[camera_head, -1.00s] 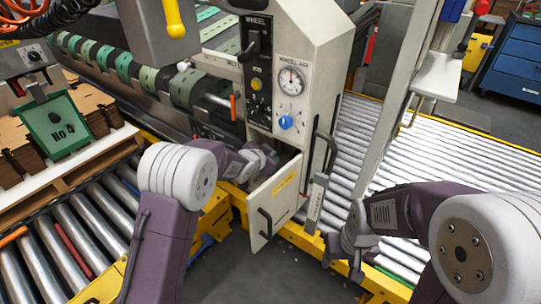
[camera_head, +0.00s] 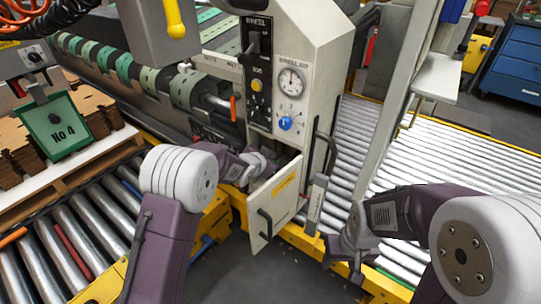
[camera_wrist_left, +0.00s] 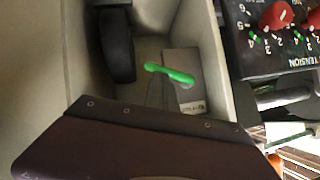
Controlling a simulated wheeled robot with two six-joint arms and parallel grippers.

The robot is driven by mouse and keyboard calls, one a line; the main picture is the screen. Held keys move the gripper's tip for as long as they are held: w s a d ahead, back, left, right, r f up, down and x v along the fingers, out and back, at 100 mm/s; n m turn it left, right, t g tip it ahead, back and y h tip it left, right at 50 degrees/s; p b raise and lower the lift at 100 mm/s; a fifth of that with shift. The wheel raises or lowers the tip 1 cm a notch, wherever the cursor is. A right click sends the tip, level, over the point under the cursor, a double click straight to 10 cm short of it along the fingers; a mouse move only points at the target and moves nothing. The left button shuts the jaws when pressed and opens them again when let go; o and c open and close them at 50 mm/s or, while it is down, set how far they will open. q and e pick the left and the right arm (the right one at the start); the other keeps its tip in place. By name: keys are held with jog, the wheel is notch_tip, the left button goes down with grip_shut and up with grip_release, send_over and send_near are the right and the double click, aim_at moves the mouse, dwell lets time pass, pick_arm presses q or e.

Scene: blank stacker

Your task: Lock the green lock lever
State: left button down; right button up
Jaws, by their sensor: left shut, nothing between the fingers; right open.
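The green lock lever (camera_wrist_left: 169,73) shows in the left wrist view, inside a grey open box with a dark rounded part on its left. The lever lies nearly level, its right end tilted slightly down. It is hidden in the head view. My left gripper (camera_head: 264,164) reaches into the compartment behind the open cabinet door (camera_head: 273,201). It is shut and empty; its fingertips are mostly hidden, so contact with the lever cannot be told. My right gripper (camera_head: 350,258) is open and empty, low in front of the yellow rail.
The cabinet (camera_head: 314,60) carries a gauge (camera_head: 291,82) and a blue knob (camera_head: 285,123). Its door stands open beside my left arm. A panel with red knobs (camera_wrist_left: 277,15) is at the upper right of the left wrist view. Roller conveyors (camera_head: 450,150) flank the cabinet.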

pick_arm(q)
jog(key=shift+f, duration=0.15)
jog(key=shift+w+a+f+p, duration=0.2)
jog(key=shift+w+a+f, duration=0.1)
jog(key=shift+f, duration=0.5)
jog(key=shift+w+a+f+p, duration=0.15)
jog(key=shift+a+f, duration=0.15)
jog(key=shift+f, duration=0.5)
jog(key=shift+w+a+f+p, duration=0.2)
jog(key=shift+w+a+f, duration=0.1)
jog(key=shift+f, duration=0.6)
jog(key=p+v, duration=0.3)
jog(key=v, duration=0.6)
